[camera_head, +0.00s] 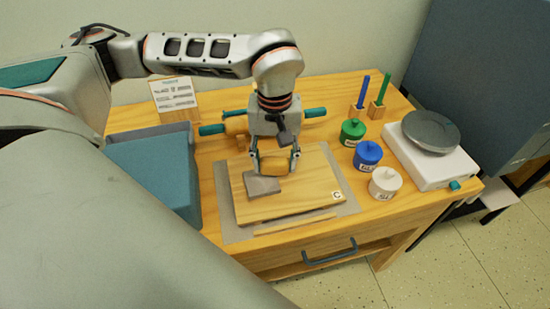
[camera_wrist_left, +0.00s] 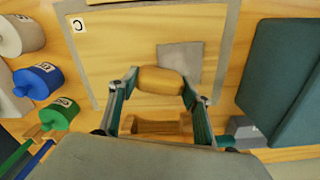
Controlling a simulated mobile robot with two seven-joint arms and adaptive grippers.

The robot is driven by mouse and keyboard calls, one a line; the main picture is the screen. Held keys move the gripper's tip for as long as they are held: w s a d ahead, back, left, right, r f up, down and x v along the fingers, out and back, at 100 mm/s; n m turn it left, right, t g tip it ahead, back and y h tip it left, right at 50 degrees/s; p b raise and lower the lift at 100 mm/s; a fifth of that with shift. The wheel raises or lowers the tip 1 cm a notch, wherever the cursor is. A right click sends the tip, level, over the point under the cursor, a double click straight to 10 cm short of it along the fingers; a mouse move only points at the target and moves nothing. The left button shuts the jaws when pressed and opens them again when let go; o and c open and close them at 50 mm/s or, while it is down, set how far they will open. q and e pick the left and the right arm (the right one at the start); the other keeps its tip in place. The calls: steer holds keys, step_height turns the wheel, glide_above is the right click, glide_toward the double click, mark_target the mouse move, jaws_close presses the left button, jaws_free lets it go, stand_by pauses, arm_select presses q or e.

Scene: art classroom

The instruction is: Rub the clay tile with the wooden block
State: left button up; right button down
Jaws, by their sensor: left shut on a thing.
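My left gripper (camera_head: 276,164) is shut on the wooden block (camera_head: 275,168), which also shows between the fingers in the left wrist view (camera_wrist_left: 161,80). The grey clay tile (camera_head: 262,185) lies flat on a wooden board marked C (camera_head: 300,197). It also shows in the left wrist view (camera_wrist_left: 180,62), just beyond the block. The block is at the tile's back edge and hides a little of it. I cannot tell whether the two touch. My right gripper is in neither view.
The board lies on a grey mat (camera_head: 231,232). A rolling pin with teal handles (camera_head: 212,130) is behind my gripper. A blue-grey tray (camera_head: 150,160) stands left. Green (camera_head: 352,131), blue (camera_head: 368,156) and white (camera_head: 385,183) jars and a scale (camera_head: 430,150) stand right.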

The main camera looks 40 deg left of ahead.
arm_select(q)
steer(key=shift+f, duration=0.45)
steer(key=shift+s+a, duration=0.1)
